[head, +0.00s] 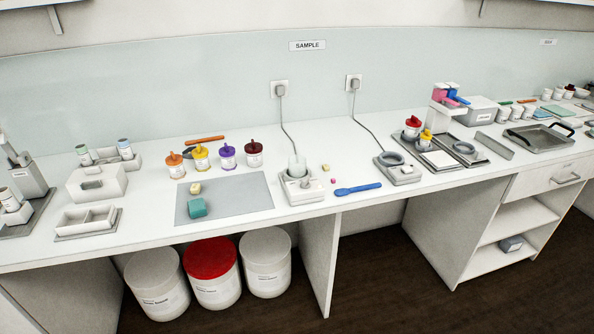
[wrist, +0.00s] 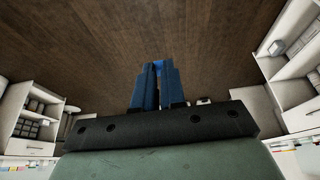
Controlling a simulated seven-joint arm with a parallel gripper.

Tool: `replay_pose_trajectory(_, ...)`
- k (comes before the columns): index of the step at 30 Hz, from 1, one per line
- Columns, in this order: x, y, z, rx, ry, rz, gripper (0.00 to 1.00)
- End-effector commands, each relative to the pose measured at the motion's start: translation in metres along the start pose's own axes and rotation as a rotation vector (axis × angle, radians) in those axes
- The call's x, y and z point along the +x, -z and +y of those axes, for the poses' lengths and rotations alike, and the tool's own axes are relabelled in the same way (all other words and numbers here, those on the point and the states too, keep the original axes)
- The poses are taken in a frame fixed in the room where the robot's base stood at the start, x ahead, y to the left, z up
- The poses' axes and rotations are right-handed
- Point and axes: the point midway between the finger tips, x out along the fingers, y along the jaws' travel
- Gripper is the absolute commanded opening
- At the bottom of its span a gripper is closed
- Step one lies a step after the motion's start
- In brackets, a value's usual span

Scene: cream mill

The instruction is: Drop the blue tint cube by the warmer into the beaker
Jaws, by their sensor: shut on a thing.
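My gripper (wrist: 158,72) shows in the wrist view, its two blue fingers nearly together. A small bright blue piece, the blue tint cube (wrist: 158,65), shows between the fingertips; most of it is hidden by the fingers. My gripper is not in the head view. In the head view the glass beaker (head: 297,164) stands upright on the white warmer (head: 302,192). No blue cube shows on the counter by the warmer. A yellow cube (head: 326,167) and a pink cube (head: 333,181) lie right of it.
A blue spatula (head: 357,188) lies right of the warmer. A grey mat (head: 240,195) with a teal block (head: 197,207) is to its left, with lidded jars behind. A second device (head: 398,170) stands further right. The wrist view shows dark floor beyond the fingers.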

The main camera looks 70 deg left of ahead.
Motion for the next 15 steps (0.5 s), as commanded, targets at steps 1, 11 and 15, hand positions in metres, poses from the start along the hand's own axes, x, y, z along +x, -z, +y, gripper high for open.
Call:
replay_pose_trajectory(1,0.0,0.0,0.0,0.0,0.0,0.0,0.0)
replay_pose_trajectory(11,0.0,-0.001,-0.031,-0.042,0.018,0.0,0.0)
replay_pose_trajectory(15,-0.002,-0.003,-0.072,-0.097,0.04,0.0,0.0)
